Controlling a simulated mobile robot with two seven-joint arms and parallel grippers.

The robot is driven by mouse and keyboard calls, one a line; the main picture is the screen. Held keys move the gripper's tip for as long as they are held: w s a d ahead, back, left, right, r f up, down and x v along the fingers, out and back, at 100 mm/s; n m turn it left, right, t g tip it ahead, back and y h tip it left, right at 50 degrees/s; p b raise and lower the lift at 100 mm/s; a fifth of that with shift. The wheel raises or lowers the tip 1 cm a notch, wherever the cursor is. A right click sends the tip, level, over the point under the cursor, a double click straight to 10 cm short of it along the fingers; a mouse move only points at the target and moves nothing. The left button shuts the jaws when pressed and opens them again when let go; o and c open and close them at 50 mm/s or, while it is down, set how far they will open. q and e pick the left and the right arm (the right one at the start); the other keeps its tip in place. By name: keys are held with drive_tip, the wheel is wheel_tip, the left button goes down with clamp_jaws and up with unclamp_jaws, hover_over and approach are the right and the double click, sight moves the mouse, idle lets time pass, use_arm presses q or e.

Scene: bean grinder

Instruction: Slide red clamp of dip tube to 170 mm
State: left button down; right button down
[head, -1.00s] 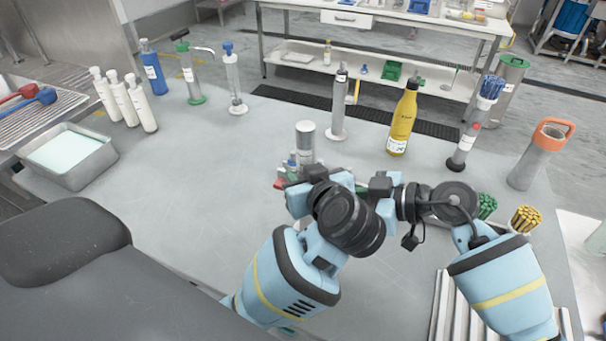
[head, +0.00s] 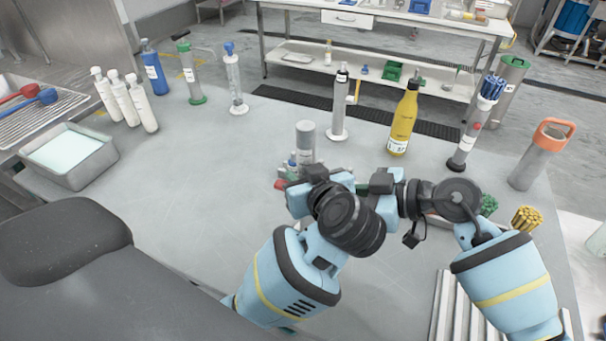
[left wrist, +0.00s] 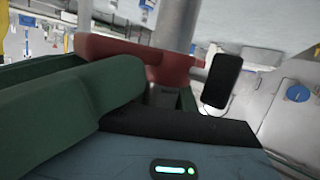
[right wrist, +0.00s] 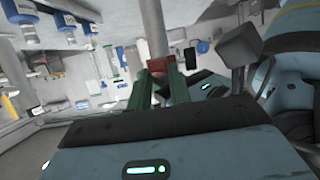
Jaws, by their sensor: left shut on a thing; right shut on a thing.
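The red clamp (left wrist: 125,55) sits around the grey dip tube (left wrist: 175,25) in the left wrist view, with a black knob (left wrist: 222,80) on its right side. My left gripper (left wrist: 167,105) appears shut on the tube right beside the clamp. A large green finger in the foreground hides part of that grip. In the right wrist view my right gripper (right wrist: 158,80) is shut on the red clamp (right wrist: 158,66), with the tube (right wrist: 153,25) extending away beyond it. In the head view my wrists hide the clamp and most of the tube; the scale marks are not readable.
A grey cylinder (head: 305,140) stands just behind my grippers, among small items partly hidden. A yellow bottle (head: 405,120) and an orange-handled grey vessel (head: 540,155) stand at the right. Yellow (head: 526,217) and green sticks are near my right arm. The table's left middle is clear.

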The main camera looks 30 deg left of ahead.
drive_tip(key=shift+a+r, duration=0.15)
drive_tip(key=shift+r, duration=1)
idle(0.5)
drive_tip(key=c, duration=1.1)
unclamp_jaws()
drive_tip(key=shift+v, duration=2.6)
drive_tip(key=shift+d+f+v, duration=0.1)
drive_tip(key=shift+f+v, duration=0.1)
drive_tip(key=shift+v, duration=1.05)
drive_tip(key=shift+d+f+v, duration=0.1)
drive_tip(key=shift+f+v, duration=0.1)
drive_tip(key=shift+v, duration=1)
drive_tip(key=shift+d+f+v, duration=0.1)
drive_tip(key=shift+f+v, duration=0.05)
drive_tip(key=shift+v, duration=1.1)
